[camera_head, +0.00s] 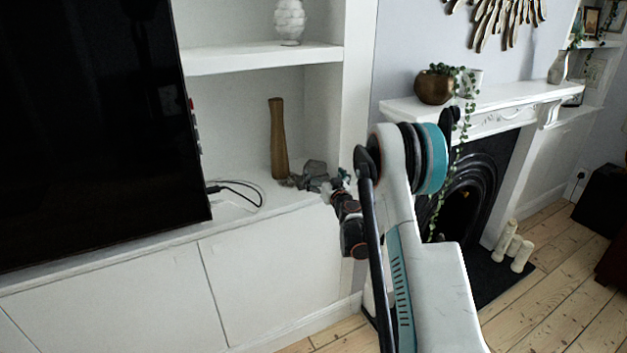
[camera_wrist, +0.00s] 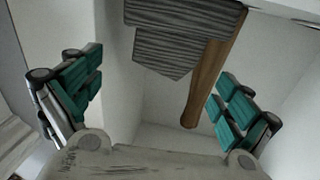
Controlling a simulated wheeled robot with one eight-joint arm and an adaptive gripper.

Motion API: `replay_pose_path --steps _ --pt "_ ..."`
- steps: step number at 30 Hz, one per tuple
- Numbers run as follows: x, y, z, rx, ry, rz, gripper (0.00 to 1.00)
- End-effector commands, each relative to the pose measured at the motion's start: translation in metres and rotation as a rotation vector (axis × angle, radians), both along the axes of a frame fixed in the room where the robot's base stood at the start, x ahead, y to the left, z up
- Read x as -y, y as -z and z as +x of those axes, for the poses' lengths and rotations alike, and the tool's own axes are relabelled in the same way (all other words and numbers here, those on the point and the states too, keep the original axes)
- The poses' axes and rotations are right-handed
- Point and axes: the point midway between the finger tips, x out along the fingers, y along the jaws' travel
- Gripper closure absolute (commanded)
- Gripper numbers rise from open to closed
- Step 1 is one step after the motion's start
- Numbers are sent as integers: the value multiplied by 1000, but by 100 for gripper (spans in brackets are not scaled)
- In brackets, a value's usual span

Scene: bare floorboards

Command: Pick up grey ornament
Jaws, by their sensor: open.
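The grey ornament (camera_head: 314,168) sits on the white alcove ledge, just right of a brown wooden vase. It is small and partly overlapped by my gripper there. In the wrist view a ridged grey shape, which looks like the ornament (camera_wrist: 175,45), fills the top middle, partly covering the vase. My gripper (camera_head: 338,182) is at the ledge, close to the ornament's right side. In the wrist view my gripper (camera_wrist: 160,72) is open, its teal-padded fingers wide apart with nothing held between them. Contact with the ornament cannot be told.
The brown wooden vase (camera_head: 278,138) stands close left of the ornament and shows in the wrist view (camera_wrist: 207,85). A black cable (camera_head: 238,190) lies left of it. A large black television (camera_head: 95,120) is further left. The alcove's side wall (camera_head: 355,90) and a shelf (camera_head: 260,58) bound the space.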

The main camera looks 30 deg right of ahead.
Motion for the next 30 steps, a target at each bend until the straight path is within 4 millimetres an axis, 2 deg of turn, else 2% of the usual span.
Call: replay_pose_path --steps 8,12,21,27,28,30 --pt "-5 11 34 0 -1 0 3" --pt "-1 9 48 0 0 0 3" --pt "-1 7 53 0 0 0 3" --pt "-1 7 52 0 0 0 48" --pt "-1 7 52 0 0 0 52" --pt "-1 7 52 0 0 0 53"
